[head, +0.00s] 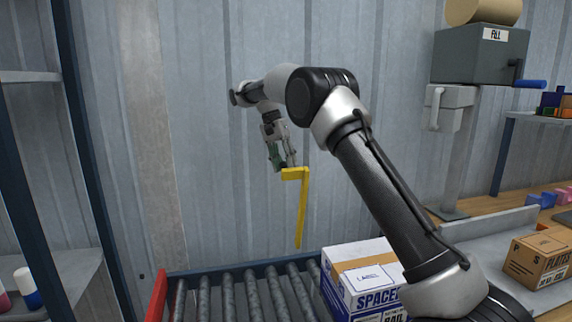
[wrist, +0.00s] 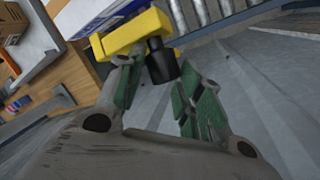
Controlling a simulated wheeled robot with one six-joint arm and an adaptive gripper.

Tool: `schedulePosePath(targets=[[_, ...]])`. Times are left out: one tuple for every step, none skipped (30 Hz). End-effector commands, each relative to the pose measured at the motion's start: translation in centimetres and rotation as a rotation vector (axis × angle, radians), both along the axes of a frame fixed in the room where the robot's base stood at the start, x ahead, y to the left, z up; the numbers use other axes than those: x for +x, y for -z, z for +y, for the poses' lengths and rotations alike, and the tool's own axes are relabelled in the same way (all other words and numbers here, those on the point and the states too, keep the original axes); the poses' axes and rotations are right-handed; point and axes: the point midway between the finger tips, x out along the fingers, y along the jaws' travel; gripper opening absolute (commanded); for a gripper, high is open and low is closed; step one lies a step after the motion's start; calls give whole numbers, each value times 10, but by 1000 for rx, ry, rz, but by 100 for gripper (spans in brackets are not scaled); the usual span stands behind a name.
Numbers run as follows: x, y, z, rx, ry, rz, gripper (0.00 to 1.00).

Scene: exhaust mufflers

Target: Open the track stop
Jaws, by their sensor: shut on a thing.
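The yellow bar (head: 301,212), which looks like the track stop, is an L shape with a short top arm and a long part hanging down over the roller track. In the wrist view its yellow end (wrist: 124,38) carries a black round knob (wrist: 162,62). My gripper (head: 286,164) is at the top arm of the bar, pointing down. In the wrist view my gripper (wrist: 163,84) has its green-padded fingers on either side of the knob, shut on it. The bar's lower end stands above the rollers beside the box; its mounting cannot be made out.
The roller track (head: 248,296) runs below, with a red end piece (head: 157,296) at left. A white and blue box (head: 350,283) sits on the rollers at right. A grey machine with a blue-handled crank (head: 482,55) and a brown box (head: 540,258) are further right.

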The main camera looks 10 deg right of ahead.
Motion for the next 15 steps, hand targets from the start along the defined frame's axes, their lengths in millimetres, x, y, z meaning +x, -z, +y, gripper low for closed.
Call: schedulePosePath(targets=[[0, 14, 7, 12, -3, 12, 0], [0, 14, 7, 11, -4, 13, 0], [0, 14, 7, 12, -4, 13, 0], [0, 15, 8, 12, -4, 13, 0], [0, 15, 8, 12, -4, 13, 0], [0, 15, 8, 12, -4, 13, 0], [0, 15, 8, 12, -4, 13, 0], [0, 15, 8, 11, -4, 13, 42], [0, 14, 8, 11, -4, 13, 49], [0, 15, 8, 11, -4, 13, 50], [0, 15, 7, 11, -4, 13, 50], [0, 14, 7, 11, -4, 13, 50], [0, 14, 7, 10, -3, 13, 50], [0, 14, 6, 10, -3, 13, 50], [0, 14, 6, 10, -2, 13, 50]])
